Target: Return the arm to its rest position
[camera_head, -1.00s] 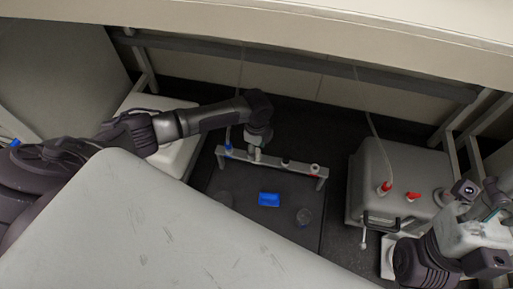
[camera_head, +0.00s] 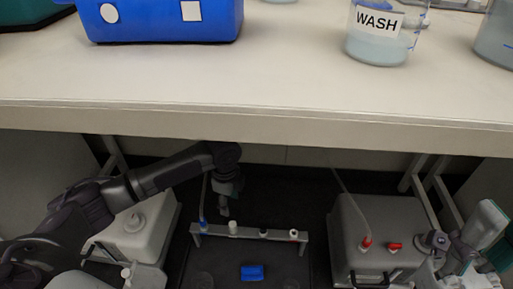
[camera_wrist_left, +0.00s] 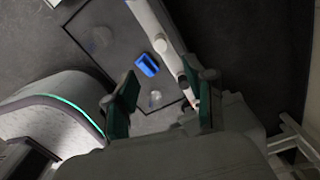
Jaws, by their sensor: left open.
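My left arm reaches in from the left under the bench in the head view. Its gripper (camera_head: 224,207) points down above the far side of the dark tray, near the grey rack bar. In the left wrist view the two fingers of the left gripper (camera_wrist_left: 163,100) stand apart with nothing between them. Part of my right arm (camera_head: 470,250) shows at the lower right of the head view; whether its gripper is open or shut is not clear.
The bench edge (camera_head: 300,127) hangs over the arm. The rack (camera_head: 265,232) carries several caps. A blue block (camera_head: 252,272) lies on the tray. A white container (camera_head: 133,235) stands left, a grey box (camera_head: 372,235) right. A WASH beaker (camera_head: 375,45) and blue box (camera_head: 160,20) stand above.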

